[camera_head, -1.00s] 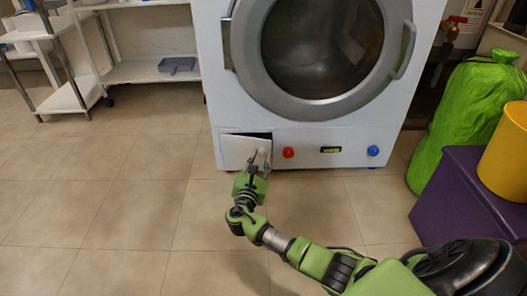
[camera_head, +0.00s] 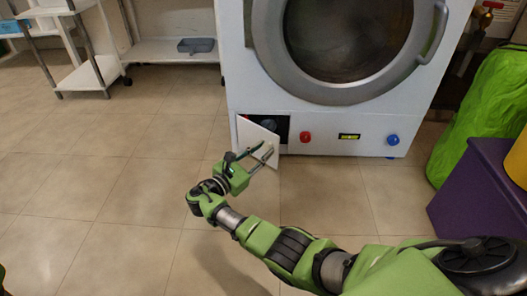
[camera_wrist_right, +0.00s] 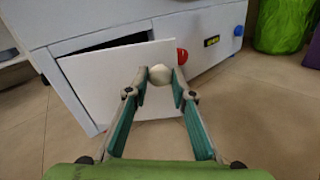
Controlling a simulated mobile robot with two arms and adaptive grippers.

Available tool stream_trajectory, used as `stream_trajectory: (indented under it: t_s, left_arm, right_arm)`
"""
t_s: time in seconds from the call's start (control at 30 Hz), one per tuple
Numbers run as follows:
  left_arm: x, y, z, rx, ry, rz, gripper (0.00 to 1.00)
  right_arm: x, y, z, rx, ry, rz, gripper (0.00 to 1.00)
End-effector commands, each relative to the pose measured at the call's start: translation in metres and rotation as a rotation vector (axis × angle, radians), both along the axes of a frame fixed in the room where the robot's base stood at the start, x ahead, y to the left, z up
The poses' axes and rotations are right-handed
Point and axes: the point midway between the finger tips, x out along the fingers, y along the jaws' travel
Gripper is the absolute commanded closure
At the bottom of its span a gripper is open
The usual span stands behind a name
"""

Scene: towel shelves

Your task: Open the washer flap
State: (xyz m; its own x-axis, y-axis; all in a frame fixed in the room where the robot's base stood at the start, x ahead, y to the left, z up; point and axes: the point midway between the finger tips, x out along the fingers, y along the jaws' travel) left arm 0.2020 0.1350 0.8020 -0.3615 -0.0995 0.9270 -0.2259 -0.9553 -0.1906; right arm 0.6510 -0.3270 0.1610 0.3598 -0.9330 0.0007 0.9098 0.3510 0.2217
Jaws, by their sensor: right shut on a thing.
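The white washer (camera_head: 245,95) stands at the top centre of the head view. Its small white flap (camera_head: 257,143) at the lower left of the front is swung partly outward, with a dark opening behind it. In the right wrist view the flap (camera_wrist_right: 112,85) fills the middle, hinged on its left side. My right gripper (camera_head: 268,154) is shut on the flap's round pale knob (camera_wrist_right: 160,75), one finger on each side of it. My left gripper is not in view.
A red button (camera_head: 305,137), a small display (camera_head: 349,137) and a blue button (camera_head: 392,140) sit right of the flap. A purple box (camera_head: 470,195) and a green bag (camera_head: 485,120) stand at the right. A wheeled shelf cart (camera_head: 90,75) stands at the left. The floor in front is clear.

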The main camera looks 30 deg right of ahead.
Motion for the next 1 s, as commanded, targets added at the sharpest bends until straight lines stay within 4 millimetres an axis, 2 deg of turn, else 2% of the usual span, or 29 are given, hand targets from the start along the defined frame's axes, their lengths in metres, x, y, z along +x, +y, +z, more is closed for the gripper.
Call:
stream_trajectory:
  t_s: [0.23,0.27,0.3,0.33,0.73,0.87,1.0]
  left_arm:
    - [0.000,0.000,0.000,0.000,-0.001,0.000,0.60]
    - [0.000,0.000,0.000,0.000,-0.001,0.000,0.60]
    - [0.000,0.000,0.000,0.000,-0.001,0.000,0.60]
    - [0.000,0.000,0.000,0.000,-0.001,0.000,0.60]
    - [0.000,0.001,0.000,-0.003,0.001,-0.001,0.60]
    - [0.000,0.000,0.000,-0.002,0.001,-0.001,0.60]
    - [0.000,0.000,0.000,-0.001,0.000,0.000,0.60]
  right_arm:
    - [0.000,-0.001,0.000,0.000,0.000,-0.001,1.00]
    - [0.000,-0.001,0.000,0.000,0.000,-0.001,0.75]
    - [0.000,-0.001,0.000,0.000,0.000,-0.001,0.64]
    - [0.000,-0.001,0.000,0.000,0.000,-0.001,0.60]
    - [0.000,-0.001,0.003,0.001,-0.002,0.000,0.60]
    - [0.000,-0.001,0.014,0.002,-0.005,-0.001,0.60]
    - [0.000,-0.001,0.035,0.003,-0.005,0.000,0.60]
